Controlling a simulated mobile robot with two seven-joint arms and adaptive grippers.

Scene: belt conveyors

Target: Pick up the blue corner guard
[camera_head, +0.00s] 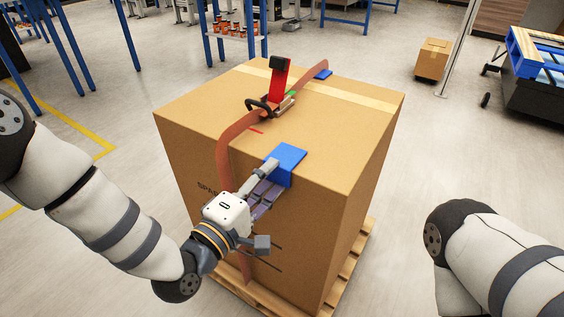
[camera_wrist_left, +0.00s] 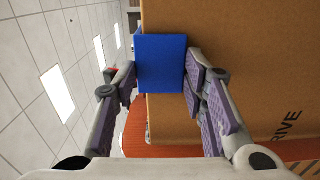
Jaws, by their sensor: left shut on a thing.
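The blue corner guard (camera_head: 287,158) sits at the near top edge of a large cardboard box (camera_head: 330,200), to the right of the orange strap. My left gripper (camera_head: 274,177) reaches it from the front and is shut on it. In the left wrist view the guard (camera_wrist_left: 160,62) is a blue square between the two purple-padded fingers (camera_wrist_left: 160,78). Whether the guard still touches the box is hard to tell. My right arm shows at the right edge of the head view; its gripper is out of view.
An orange strap (camera_head: 231,128) runs over the box, with a red-handled tool (camera_head: 280,82) on top. Another blue guard (camera_head: 323,74) lies at the far edge. The box stands on a wooden pallet (camera_head: 355,262).

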